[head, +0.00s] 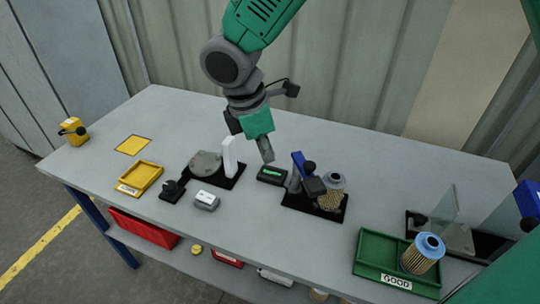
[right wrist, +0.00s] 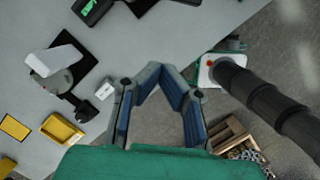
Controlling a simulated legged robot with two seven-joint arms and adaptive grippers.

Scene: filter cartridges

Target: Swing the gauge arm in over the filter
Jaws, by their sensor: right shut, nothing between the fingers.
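A filter (head: 331,200) with a tan pleated side and a grey cap (head: 336,181) stands on a black base right of centre. The gauge arm (head: 299,162) appears as a blue post with a dark head (head: 314,186) at the filter's left side. I cannot tell whether the head is over the filter's edge. A small box with a green display (head: 272,175) sits left of it. My right gripper (head: 265,150) is above and left of the gauge arm, apart from it. In the right wrist view its fingers (right wrist: 160,70) meet, with nothing between them. My left gripper is not in view.
A black-based fixture with a grey disc (head: 205,163) and white upright (head: 230,155) stands left. A yellow tray (head: 140,178) lies further left. At right are a green GOOD tray (head: 375,264) holding another filter (head: 422,254) and a clear panel (head: 447,205).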

